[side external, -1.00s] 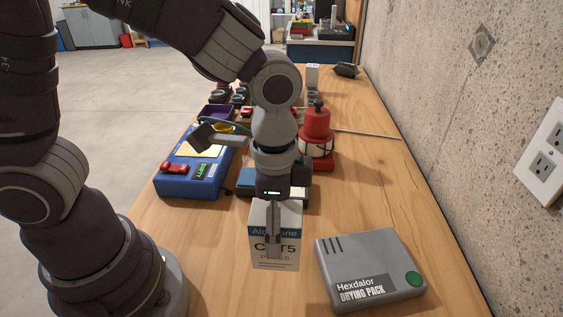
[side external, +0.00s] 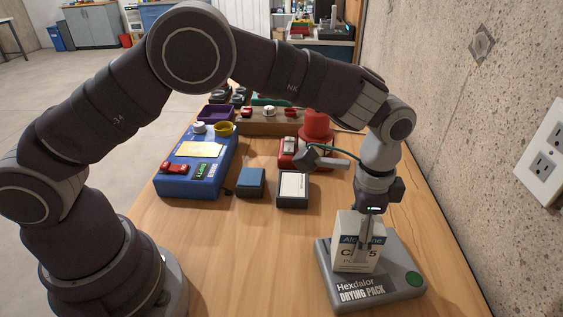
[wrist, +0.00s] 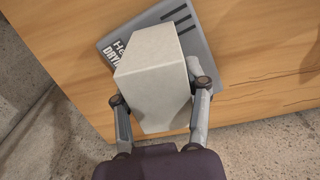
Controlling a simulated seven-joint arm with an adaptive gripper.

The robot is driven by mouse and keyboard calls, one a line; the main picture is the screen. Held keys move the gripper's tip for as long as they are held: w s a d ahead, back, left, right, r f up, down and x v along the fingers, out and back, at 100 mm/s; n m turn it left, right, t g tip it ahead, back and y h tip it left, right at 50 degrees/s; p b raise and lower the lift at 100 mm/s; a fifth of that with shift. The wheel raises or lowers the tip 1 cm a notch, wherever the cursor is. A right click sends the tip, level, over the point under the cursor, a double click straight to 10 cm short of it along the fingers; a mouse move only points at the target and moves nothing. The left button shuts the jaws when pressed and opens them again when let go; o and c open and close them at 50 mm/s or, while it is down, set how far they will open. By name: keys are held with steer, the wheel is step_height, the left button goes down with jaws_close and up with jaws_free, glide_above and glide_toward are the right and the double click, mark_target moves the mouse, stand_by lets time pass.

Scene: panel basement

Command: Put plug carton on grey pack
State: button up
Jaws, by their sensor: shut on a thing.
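The plug carton (side external: 347,243) is a white and blue box with printed text. My gripper (side external: 364,246) is shut on it from above and holds it upright. The grey pack (side external: 399,287), labelled "Hexdalor Drying Pack", lies flat on the bench with a green dot at its right corner. In the side external view the carton is over the pack's left and middle part. I cannot tell whether its base touches the pack. In the wrist view the carton (wrist: 155,80) sits between my fingers (wrist: 160,100) and hides much of the pack (wrist: 190,22).
A blue tray (side external: 205,183) and a red canister (side external: 317,126) are farther back. The wall (side external: 470,130) borders the bench on the right. Bare wood (side external: 240,260) lies left of the pack.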

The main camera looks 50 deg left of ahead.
steer(key=shift+f, duration=0.15)
steer(key=o, duration=1.2)
